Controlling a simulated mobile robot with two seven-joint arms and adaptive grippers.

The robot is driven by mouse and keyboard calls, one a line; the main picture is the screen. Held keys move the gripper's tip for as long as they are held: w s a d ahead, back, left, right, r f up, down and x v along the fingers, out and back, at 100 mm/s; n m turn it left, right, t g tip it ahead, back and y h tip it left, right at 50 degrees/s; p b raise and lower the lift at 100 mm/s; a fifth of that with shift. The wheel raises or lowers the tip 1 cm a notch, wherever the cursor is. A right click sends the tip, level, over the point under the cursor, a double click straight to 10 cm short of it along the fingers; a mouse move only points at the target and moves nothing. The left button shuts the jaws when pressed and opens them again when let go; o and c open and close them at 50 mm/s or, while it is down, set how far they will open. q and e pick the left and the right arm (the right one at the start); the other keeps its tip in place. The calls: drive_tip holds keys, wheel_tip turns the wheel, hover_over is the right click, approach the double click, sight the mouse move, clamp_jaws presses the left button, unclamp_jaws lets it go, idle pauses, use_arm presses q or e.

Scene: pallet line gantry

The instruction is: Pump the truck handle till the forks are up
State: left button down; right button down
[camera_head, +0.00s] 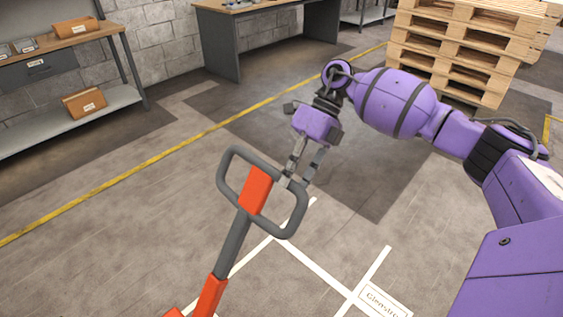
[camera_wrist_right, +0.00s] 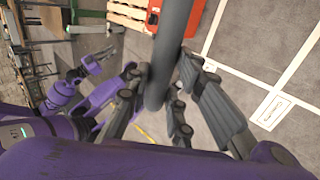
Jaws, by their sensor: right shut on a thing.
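The truck handle (camera_head: 258,190) is a dark grey loop with an orange centre piece, on a grey and orange shaft that slants down to the lower left in the head view. My right gripper (camera_head: 292,181) is shut on the upper right part of the loop. In the right wrist view its fingers (camera_wrist_right: 162,95) lie on both sides of the grey handle bar (camera_wrist_right: 168,45). My left gripper (camera_wrist_right: 97,62) shows small in the right wrist view, apart from the handle; its jaws are too small to read. The forks are hidden in both views.
A shelf bench (camera_head: 65,120) with cardboard boxes stands at the left wall. A grey table (camera_head: 222,45) is at the back. Stacked wooden pallets (camera_head: 455,60) stand at the back right. A yellow line (camera_head: 135,172) and white markings (camera_head: 330,275) cross the open floor.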

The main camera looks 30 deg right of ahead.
drive_tip(key=shift+f, duration=0.1)
drive_tip(key=c, duration=1.5)
unclamp_jaws()
drive_tip(key=shift+c, duration=0.2)
drive_tip(key=v, duration=1.2)
